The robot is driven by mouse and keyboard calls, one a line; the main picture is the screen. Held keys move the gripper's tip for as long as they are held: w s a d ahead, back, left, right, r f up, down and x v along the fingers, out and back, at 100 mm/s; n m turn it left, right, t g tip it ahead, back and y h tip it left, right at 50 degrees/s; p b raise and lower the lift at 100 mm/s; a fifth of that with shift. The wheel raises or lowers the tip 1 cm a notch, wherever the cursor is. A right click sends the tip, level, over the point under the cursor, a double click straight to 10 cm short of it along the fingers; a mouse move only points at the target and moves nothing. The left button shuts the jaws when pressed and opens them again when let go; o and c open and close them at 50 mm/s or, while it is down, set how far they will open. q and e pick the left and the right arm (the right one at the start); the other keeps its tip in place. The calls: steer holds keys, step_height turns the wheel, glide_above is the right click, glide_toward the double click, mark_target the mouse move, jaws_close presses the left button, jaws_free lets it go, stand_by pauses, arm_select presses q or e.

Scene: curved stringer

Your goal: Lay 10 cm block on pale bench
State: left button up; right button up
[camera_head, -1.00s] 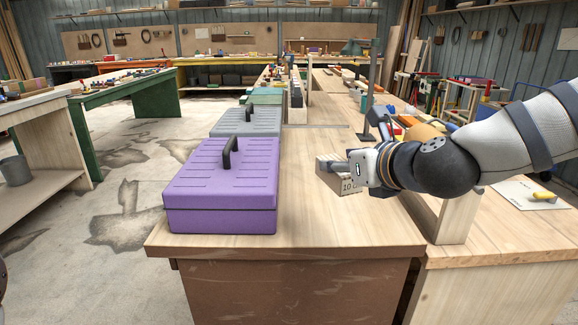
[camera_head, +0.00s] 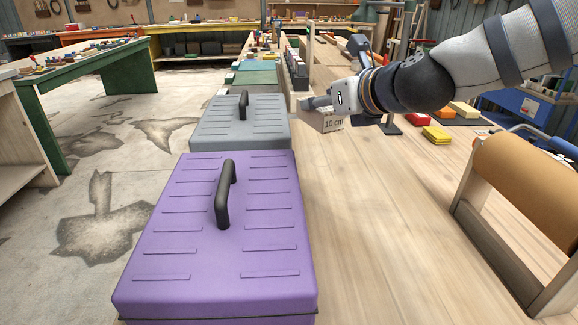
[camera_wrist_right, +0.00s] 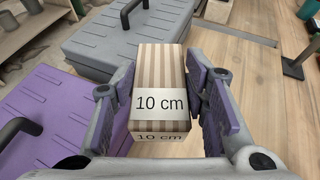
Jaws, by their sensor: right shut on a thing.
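The 10 cm block (camera_head: 333,122) is a striped wooden block with a white "10 cm" label. My right gripper (camera_head: 318,110) is shut on it and holds it over the pale bench (camera_head: 380,190), to the right of the grey toolbox. In the right wrist view the block (camera_wrist_right: 161,80) sits between the two purple-padded fingers of the right gripper (camera_wrist_right: 163,95), its label facing the camera. I cannot tell the exact gap between block and bench. My left gripper is not in view.
A purple toolbox (camera_head: 215,240) and a grey toolbox (camera_head: 240,125) stand along the bench's left side. A brown paper roll on a wooden stand (camera_head: 525,190) is at the right. Yellow and red blocks (camera_head: 436,134) lie beyond. The bench's near middle is clear.

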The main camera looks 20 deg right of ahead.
mark_target(333, 123)
steer(key=f, duration=0.2)
steer(key=s+f, duration=0.1)
steer(key=f, duration=0.1)
steer(key=shift+s, duration=0.1)
step_height(333, 123, down, 14)
steer(key=b, duration=0.2)
steer(key=shift+r+b, duration=0.15)
steer(key=shift+b, duration=0.25)
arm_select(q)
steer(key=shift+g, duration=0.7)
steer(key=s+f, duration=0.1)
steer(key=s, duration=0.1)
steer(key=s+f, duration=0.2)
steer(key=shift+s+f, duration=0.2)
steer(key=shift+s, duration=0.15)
arm_select(e)
steer(key=shift+r, duration=0.15)
steer(key=o, duration=0.9)
